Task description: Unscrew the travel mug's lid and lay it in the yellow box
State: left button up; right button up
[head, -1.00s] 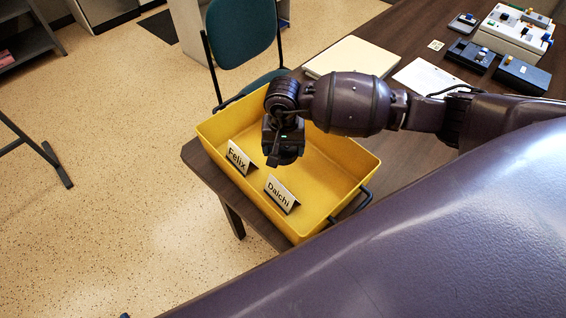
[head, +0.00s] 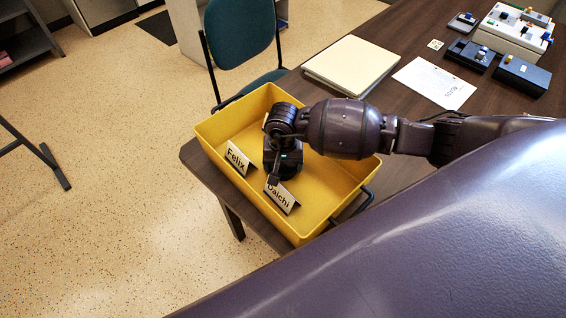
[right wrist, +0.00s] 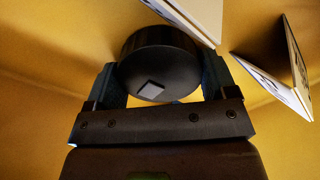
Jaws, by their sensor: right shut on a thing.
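The yellow box (head: 328,198) stands at the table's near left corner. My right gripper (head: 277,177) reaches down inside it, close to the Daichi name sign (head: 283,200). In the right wrist view, my right gripper (right wrist: 163,74) is shut on the round black lid (right wrist: 160,62), which has a small grey square on its face. The lid is close to the yellow surface of the box; I cannot tell whether it touches. In the head view the lid is hard to tell from the dark gripper. The travel mug and my left gripper are not in view.
The Felix name sign (head: 238,160) stands in the box left of my gripper. Two white signs (right wrist: 290,72) show near the lid in the wrist view. A folder (head: 351,64), a paper sheet (head: 434,82) and several control boxes (head: 523,75) lie on the table (head: 405,115).

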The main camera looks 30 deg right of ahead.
jog(key=shift+f, duration=0.2)
jog(key=o, duration=0.9)
jog(key=shift+r, duration=0.1)
jog(key=shift+o, duration=0.2)
jog(key=shift+r, duration=0.1)
notch_tip(320, 180, up, 12)
jog(key=p, duration=0.1)
jog(key=shift+a, duration=0.1)
